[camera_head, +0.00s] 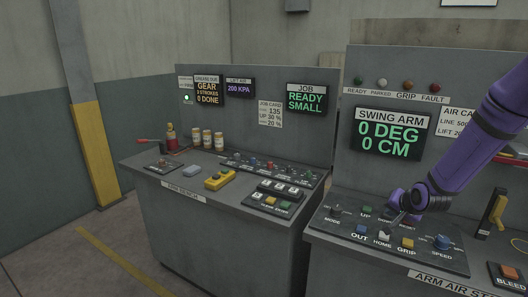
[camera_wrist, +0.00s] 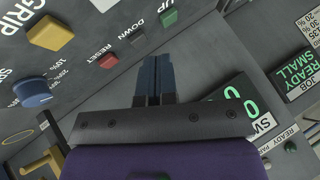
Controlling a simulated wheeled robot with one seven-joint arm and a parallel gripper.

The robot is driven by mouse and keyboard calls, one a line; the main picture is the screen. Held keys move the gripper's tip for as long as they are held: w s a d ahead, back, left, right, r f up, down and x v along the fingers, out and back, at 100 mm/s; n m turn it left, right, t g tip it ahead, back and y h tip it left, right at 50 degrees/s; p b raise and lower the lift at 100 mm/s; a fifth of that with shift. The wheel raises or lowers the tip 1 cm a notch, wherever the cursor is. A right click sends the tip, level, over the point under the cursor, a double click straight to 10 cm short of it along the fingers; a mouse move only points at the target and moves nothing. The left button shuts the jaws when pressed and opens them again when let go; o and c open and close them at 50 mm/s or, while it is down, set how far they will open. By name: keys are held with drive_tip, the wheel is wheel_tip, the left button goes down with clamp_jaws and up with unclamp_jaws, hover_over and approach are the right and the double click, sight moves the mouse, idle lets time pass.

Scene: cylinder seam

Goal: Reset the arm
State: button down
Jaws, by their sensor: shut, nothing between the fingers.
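The red RESET button (camera_wrist: 108,61) sits on the grey swing-arm control panel (camera_head: 345,237). My gripper (camera_wrist: 154,58) is shut and empty, its blue-grey fingertips to the right of RESET and just below the black DOWN button (camera_wrist: 138,38) in the wrist view. Whether the tips touch the panel I cannot tell. In the head view my gripper (camera_head: 393,219) is over the panel and hides the RESET button. The swing arm display (camera_head: 390,134) reads 0 DEG, 0 CM.
Close by are the green UP button (camera_wrist: 168,18), yellow GRIP button (camera_wrist: 50,33), white HOME button (camera_wrist: 103,4) and blue SPEED knob (camera_wrist: 33,93). A yellow-handled lever (camera_head: 495,212) stands at the right. Another console (camera_head: 215,230) with jars is at the left.

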drive_tip(key=s+a+r+n+g+h, duration=0.1)
drive_tip(key=s+a+r+n, duration=0.1)
drive_tip(key=s+a+r, duration=0.6)
drive_tip(key=s+a+r+n+g+h, duration=0.1)
drive_tip(key=s+r+n, duration=0.35)
drive_tip(key=r, duration=0.85)
drive_tip(key=s+a+r+n+y, duration=0.1)
drive_tip(key=s+a+r, duration=0.2)
drive_tip(key=s, duration=0.7)
drive_tip(key=s+a+r+g, duration=0.1)
drive_tip(key=s+a+r, duration=0.2)
drive_tip(key=s, duration=0.8)
drive_tip(key=shift+s+a+r+n+g+y, duration=0.2)
drive_tip(key=shift+r+n+g+y, duration=0.15)
drive_tip(key=shift+r, duration=0.3)
